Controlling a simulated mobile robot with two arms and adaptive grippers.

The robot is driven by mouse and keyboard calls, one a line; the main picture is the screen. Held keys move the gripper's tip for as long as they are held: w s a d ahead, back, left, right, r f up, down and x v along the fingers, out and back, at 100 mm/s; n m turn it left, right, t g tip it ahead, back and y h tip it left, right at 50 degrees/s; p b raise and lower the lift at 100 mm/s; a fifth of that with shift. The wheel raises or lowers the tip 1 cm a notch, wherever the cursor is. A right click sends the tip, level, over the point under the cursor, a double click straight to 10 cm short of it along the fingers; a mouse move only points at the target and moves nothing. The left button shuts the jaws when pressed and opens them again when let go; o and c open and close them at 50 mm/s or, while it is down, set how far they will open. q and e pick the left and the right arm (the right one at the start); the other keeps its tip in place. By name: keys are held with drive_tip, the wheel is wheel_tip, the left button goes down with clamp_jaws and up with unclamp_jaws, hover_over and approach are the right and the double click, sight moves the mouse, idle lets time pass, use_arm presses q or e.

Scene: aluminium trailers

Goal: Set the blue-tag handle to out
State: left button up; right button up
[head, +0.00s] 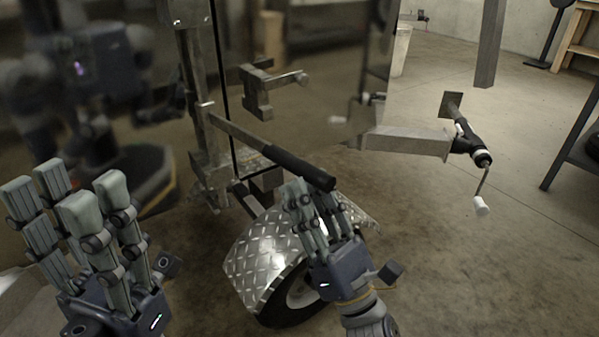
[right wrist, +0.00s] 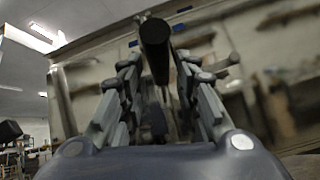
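A metal lever with a black grip (head: 290,165) sticks out from the trailer's latch post toward the lower right in the head view. Its dark round grip end (right wrist: 155,45) also shows in the right wrist view, between the two rows of fingers. I cannot make out a blue tag on it in the head view; small blue patches (right wrist: 180,11) show on the trailer in the right wrist view. My right gripper (head: 306,195) is open just below the grip's end; contact is unclear. My left gripper (head: 75,195) is open and empty at the lower left.
A diamond-plate fender (head: 262,258) over a wheel (head: 298,300) lies below the lever. A shorter latch handle (head: 262,88) is above it. A jack with a crank (head: 470,145) is on a beam at right. Concrete floor (head: 450,270) is clear at lower right.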

drive_tip(key=shift+v, duration=1.5)
